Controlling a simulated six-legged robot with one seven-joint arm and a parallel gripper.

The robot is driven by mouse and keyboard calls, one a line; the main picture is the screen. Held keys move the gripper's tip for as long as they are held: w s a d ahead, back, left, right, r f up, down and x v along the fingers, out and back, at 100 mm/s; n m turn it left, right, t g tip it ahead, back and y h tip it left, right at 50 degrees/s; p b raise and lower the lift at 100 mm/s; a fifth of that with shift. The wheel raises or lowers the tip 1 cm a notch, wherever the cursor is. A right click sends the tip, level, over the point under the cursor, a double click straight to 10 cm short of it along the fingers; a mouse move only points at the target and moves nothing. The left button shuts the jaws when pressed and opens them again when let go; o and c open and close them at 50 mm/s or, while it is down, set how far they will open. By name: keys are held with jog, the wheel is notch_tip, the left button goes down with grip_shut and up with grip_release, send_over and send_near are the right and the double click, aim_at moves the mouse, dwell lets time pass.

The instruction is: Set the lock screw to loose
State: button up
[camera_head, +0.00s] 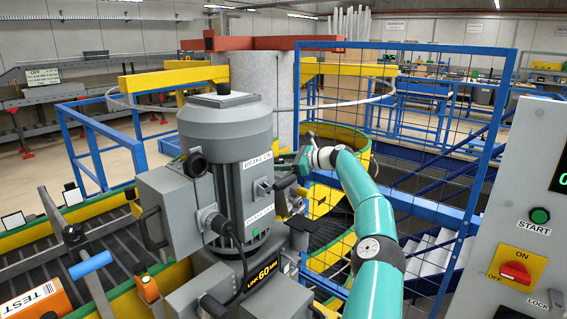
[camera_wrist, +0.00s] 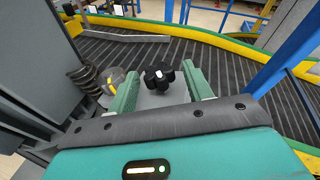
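A black star-shaped knob (camera_wrist: 160,75), which looks like the lock screw, sits on a grey plate in the wrist view. My gripper (camera_wrist: 163,88) is open, with one green finger on each side of the knob. Gaps show between knob and fingers, and I cannot tell how deep the knob sits between them. No loose or tight marking is readable on it. In the head view my gripper (camera_head: 287,178) is beside the grey motor (camera_head: 228,140), and the knob cannot be made out there.
A silver-and-yellow part (camera_wrist: 112,80) and dark coils (camera_wrist: 86,78) lie left of the fingers. A roller conveyor (camera_wrist: 130,52) runs behind. A blue mesh fence (camera_head: 400,140) stands behind my arm. A control panel (camera_head: 520,200) with START, ON and LOCK labels is at the right.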

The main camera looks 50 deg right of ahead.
jog(key=shift+r, duration=0.1)
jog(key=shift+s+r, duration=0.2)
jog(key=shift+r, duration=1.5)
jog(key=shift+s+a+r, duration=0.55)
jog(key=shift+r, duration=0.25)
jog(key=s+a+r, duration=0.8)
jog(key=s, duration=0.1)
jog(key=shift+a, duration=0.15)
jog(key=shift+s, duration=0.1)
